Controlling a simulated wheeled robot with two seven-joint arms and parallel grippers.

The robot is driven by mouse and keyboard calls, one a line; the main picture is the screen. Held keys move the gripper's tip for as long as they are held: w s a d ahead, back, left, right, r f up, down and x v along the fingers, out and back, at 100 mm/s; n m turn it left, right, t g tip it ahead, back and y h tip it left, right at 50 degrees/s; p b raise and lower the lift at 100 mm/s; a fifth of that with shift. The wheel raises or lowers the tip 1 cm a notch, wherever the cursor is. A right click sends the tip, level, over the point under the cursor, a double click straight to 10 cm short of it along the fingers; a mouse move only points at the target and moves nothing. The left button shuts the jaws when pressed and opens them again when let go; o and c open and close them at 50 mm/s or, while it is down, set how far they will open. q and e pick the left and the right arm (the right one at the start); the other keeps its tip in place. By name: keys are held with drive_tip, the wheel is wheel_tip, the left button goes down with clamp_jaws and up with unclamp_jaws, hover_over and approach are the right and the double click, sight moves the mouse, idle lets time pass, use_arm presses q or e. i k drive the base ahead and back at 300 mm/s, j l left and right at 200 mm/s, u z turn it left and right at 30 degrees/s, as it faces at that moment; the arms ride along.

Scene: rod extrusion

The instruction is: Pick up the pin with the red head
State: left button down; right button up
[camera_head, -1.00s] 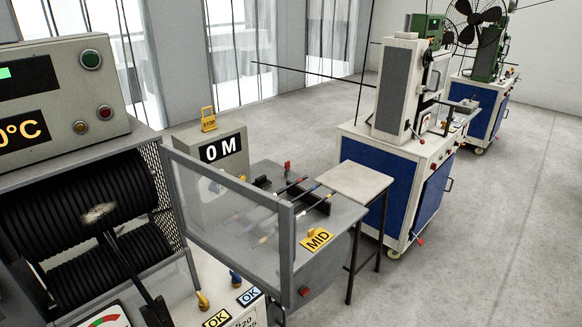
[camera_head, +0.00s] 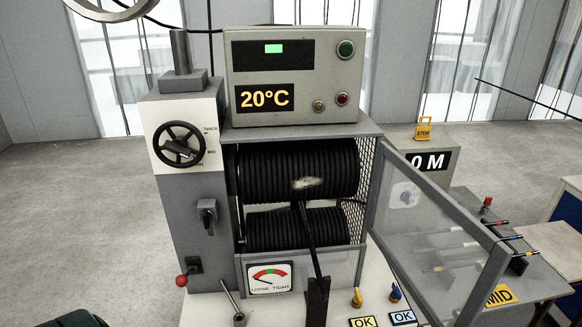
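Several thin pins with coloured ends lie side by side on the grey table at the right edge, partly behind the clear guard panel. The pin with the red end (camera_head: 503,222) is the farthest back of them. A pin with a blue end (camera_head: 517,237) lies in front of it, and another with a pale yellowish end (camera_head: 529,253) lies nearest. The far parts of the pins are blurred through the panel. Neither of my grippers shows in the head view.
The roller machine (camera_head: 294,170) with a 20°C display fills the middle. The clear guard panel (camera_head: 425,230) stands swung out between it and the pins. The 0 M box (camera_head: 432,160) stands behind the panel.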

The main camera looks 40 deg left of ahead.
sight(487, 201)
drive_tip(key=u, duration=1.6)
drive_tip(key=z, duration=1.6)
drive_tip(key=i+l+u, duration=0.1)
drive_tip(key=l, duration=0.25)
drive_tip(key=i+l, duration=0.2)
drive_tip(key=l, duration=0.2)
drive_tip(key=i+l+u, duration=0.15)
drive_tip(key=l, duration=0.25)
drive_tip(key=i+l, duration=0.15)
drive_tip(key=l, duration=0.25)
drive_tip(key=i+l+u, duration=0.15)
drive_tip(key=l, duration=0.25)
